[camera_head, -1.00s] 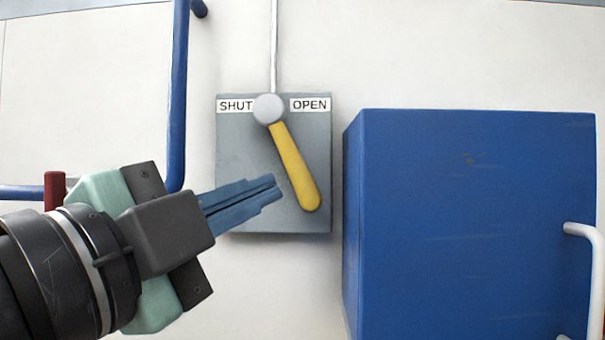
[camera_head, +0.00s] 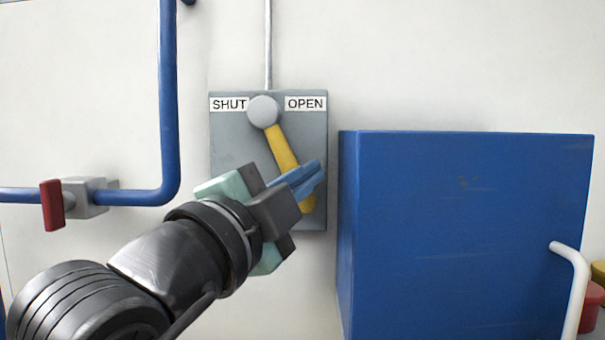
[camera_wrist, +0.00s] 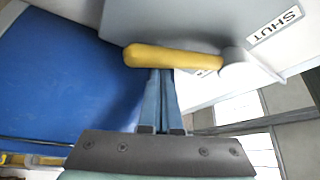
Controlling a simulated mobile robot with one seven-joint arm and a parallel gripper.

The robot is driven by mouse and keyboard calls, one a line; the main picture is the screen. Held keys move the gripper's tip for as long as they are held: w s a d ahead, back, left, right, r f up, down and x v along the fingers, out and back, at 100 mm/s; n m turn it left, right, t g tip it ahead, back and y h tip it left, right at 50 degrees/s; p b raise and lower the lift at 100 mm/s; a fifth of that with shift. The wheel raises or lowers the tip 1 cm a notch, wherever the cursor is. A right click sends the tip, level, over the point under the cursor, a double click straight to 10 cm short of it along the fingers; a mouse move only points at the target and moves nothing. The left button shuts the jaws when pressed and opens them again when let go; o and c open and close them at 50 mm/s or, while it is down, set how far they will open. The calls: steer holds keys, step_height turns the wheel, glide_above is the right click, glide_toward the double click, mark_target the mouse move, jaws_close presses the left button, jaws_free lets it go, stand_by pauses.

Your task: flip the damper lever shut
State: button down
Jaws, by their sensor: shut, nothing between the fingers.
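The yellow damper lever (camera_head: 281,146) hangs from a round grey pivot (camera_head: 263,111) on a grey plate (camera_head: 232,150) marked SHUT at left and OPEN at right. It slants down and to the right, on the OPEN side. My gripper (camera_head: 316,175) is shut, its blue fingers crossing in front of the lever's lower part in the head view, with the tips just right of it. In the wrist view the lever (camera_wrist: 170,57) lies across the ends of the fingers (camera_wrist: 160,75). I cannot tell whether they touch. The fingers hide part of the lever's lower half.
A large blue box (camera_head: 460,230) stands close to the right of the plate, with a white handle (camera_head: 578,280). A blue pipe (camera_head: 168,100) with a red-handled valve (camera_head: 52,205) runs at left. The wall above the box is clear.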

steer(key=shift+a, duration=0.1)
steer(key=shift+a+f+m+b, duration=0.2)
steer(key=shift+m+b, duration=0.2)
steer(key=shift+b, duration=0.15)
